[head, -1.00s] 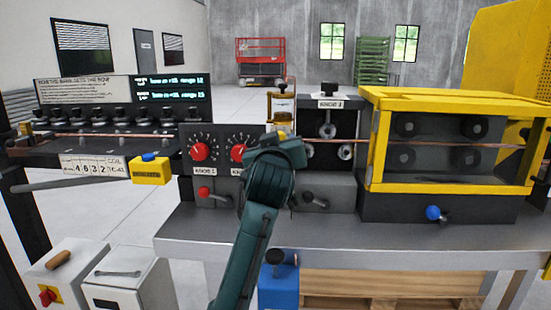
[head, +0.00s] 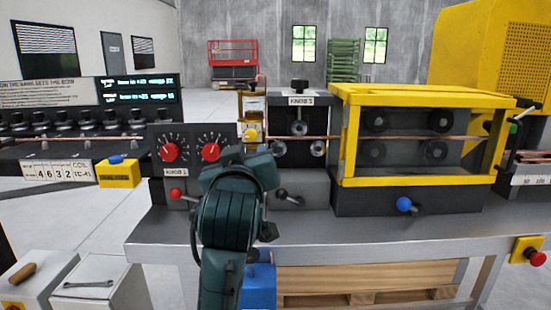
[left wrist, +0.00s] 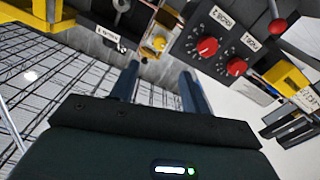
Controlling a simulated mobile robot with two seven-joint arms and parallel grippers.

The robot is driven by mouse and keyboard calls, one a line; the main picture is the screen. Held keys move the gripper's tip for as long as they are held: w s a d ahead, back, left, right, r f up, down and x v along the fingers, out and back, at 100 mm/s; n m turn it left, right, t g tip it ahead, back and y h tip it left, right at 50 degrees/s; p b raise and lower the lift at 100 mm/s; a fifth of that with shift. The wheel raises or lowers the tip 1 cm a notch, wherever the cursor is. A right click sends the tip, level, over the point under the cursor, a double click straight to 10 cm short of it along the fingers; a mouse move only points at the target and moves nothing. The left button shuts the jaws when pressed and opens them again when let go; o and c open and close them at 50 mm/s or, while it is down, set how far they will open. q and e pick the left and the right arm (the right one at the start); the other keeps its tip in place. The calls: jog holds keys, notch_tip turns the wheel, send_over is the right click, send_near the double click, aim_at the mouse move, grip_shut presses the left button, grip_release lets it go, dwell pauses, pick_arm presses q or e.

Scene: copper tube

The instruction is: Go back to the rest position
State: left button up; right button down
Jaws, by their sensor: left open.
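My left arm rises in front of the machine bench in the head view, and its dark green links (head: 228,215) cover part of the knob panel's right side and the bench front. In the left wrist view my left gripper (left wrist: 158,85) has its two fingers apart with nothing between them. The fingers point toward the bench equipment and touch nothing that I can see. In the head view the fingers are mostly hidden by the arm. My right gripper is in neither view. The copper tube (head: 420,138) runs level through the yellow-framed guard.
The knob panel (head: 160,145) with red knobs stands just behind my arm. The yellow guard (head: 345,135), a blue-knobbed lever (head: 404,204) and a red stop button (head: 537,258) are to the right. A yellow box (head: 119,175) is left. The bench top (head: 350,228) is clear in front.

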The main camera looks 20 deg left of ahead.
pick_arm(q)
jog(key=s+f+m+g+h, duration=0.2)
jog(key=s+f+m+g, duration=0.15)
jog(key=f, duration=0.95)
jog(key=s+f+m+g+h, duration=0.25)
jog(key=s+f, duration=0.25)
jog(key=f, duration=0.8)
jog(key=s+d+f+m+g+h, duration=0.15)
jog(key=s+f+g, duration=0.25)
jog(key=s+f, duration=0.45)
jog(key=s+d+f+m+g, duration=0.15)
jog(key=s+f+g, duration=0.35)
jog(key=s, duration=0.6)
jog(key=w+d+f+m+t+h+p, duration=0.1)
jog(key=w+d+t+h+p, duration=0.2)
jog(key=w+d+t+p, duration=0.2)
jog(key=w+t, duration=0.1)
jog(key=t, duration=0.2)
jog(key=shift+w+d+f+t+h+p, duration=0.25)
jog(key=shift+d+t+h+p, duration=0.05)
jog(key=shift+p, duration=0.1)
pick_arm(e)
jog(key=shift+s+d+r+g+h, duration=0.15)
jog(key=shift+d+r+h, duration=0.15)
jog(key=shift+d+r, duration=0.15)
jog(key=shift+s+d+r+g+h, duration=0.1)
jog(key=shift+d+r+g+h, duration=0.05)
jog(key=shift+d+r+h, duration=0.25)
pick_arm(q)
jog(key=shift+c, duration=0.3)
